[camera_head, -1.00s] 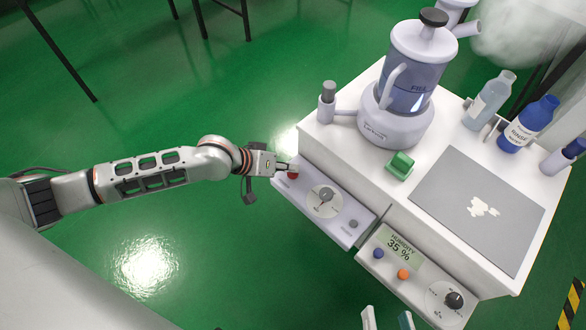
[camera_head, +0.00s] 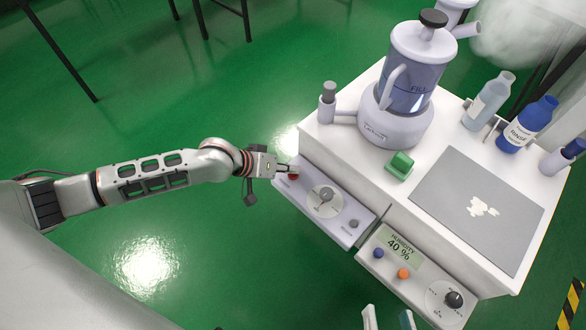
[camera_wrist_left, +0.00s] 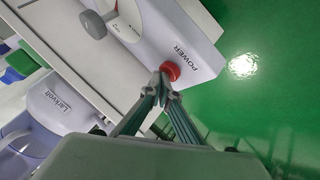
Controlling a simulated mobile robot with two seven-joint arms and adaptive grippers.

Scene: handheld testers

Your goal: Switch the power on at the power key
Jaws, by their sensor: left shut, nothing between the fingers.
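The power key (camera_wrist_left: 171,70) is a red round button beside the word POWER on a pale front panel (camera_wrist_left: 196,38). In the head view the red key (camera_head: 293,177) is at the panel's left end, partly hidden by my left gripper (camera_head: 289,168). The left gripper is shut and empty. In the left wrist view its fingertips (camera_wrist_left: 163,84) are together right at the key's edge; I cannot tell whether they touch it. My right gripper (camera_head: 388,320) shows only as two spread fingertips at the bottom edge.
The panel also has a round dial (camera_head: 325,200) and a grey button (camera_head: 353,223). A second panel has a display reading HUMIDITY 40 % (camera_head: 398,246). A large humidifier (camera_head: 395,125), a green block (camera_head: 399,165) and bottles (camera_head: 527,124) stand on the white top. Open green floor lies left.

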